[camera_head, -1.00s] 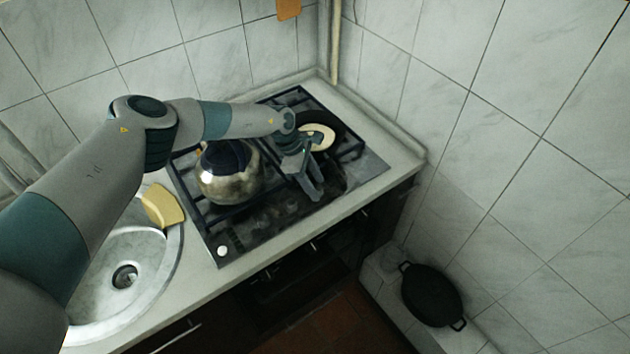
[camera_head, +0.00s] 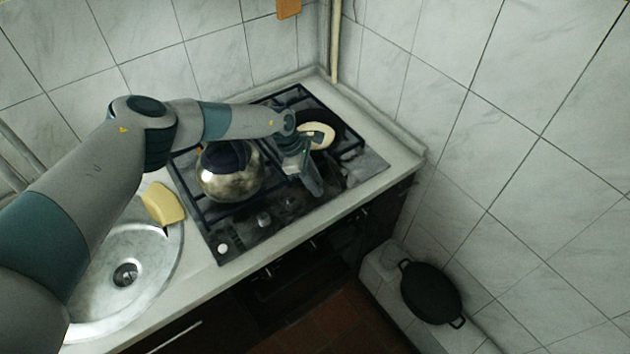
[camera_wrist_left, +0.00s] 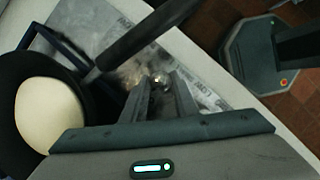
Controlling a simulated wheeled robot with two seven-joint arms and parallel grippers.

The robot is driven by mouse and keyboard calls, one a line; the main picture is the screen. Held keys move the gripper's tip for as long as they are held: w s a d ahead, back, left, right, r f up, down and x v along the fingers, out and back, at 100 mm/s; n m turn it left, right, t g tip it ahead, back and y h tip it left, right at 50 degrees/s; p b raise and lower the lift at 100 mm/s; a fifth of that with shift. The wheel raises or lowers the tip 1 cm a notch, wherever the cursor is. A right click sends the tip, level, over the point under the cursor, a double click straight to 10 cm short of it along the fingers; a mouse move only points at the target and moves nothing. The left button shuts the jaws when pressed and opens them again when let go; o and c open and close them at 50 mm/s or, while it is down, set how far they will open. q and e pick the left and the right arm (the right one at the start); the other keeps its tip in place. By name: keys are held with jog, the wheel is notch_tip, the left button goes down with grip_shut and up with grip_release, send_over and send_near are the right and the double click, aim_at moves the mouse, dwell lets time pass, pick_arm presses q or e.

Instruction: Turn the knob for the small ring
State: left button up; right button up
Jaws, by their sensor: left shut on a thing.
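The hob's control knobs run along its front edge; a small knob (camera_head: 264,218) and another one (camera_head: 292,203) show to the left of my left gripper (camera_head: 316,190). My left gripper points down at the hob's front strip, its fingers close together. In the left wrist view the fingertips (camera_wrist_left: 160,88) are shut on a small shiny knob (camera_wrist_left: 159,79), mostly hidden between them. I cannot tell how far the knob is turned. The black hob (camera_head: 240,232) has dark grates over its rings; the ring under the pan is hidden.
A metal kettle (camera_head: 229,182) stands on the left grate. A black pan with a cream disc (camera_head: 318,134) sits at the back right; its dark handle (camera_wrist_left: 150,42) passes close to the gripper. A yellow sponge (camera_head: 162,204) lies by the sink (camera_head: 100,290). A black pot (camera_head: 431,293) stands low at right.

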pick_arm(q)
jog(key=shift+r+n+t+p, duration=0.1)
jog(key=shift+n+t+p, duration=0.45)
jog(key=shift+n, duration=0.55)
jog(key=shift+s+n+t+p, duration=0.1)
jog(key=shift+n+t+p, duration=0.2)
jog(key=shift+n, duration=0.7)
jog(key=n+t, duration=0.1)
jog(key=n, duration=0.1)
jog(key=shift+s+n, duration=0.1)
jog(key=shift+n, duration=0.2)
jog(key=n+y, duration=0.1)
jog(key=n, duration=0.1)
jog(key=shift+d+n+t, duration=0.1)
jog(key=shift+n+t, duration=0.2)
jog(key=shift+t, duration=0.05)
jog(key=n, duration=0.1)
jog(key=n+t+y+b, duration=0.1)
jog(key=n, duration=0.1)
jog(key=shift+s+d+f+n, duration=0.1)
jog(key=shift+s+f+n, duration=0.1)
jog(key=shift+n, duration=0.1)
jog(key=shift+n+y+b, duration=0.5)
jog(key=shift+n+b, duration=0.3)
jog(key=shift+n, duration=0.4)
jog(key=shift+r+n+t+y+b, duration=0.1)
jog(key=shift+n+t+y+b, duration=0.2)
jog(key=shift+n+b, duration=0.55)
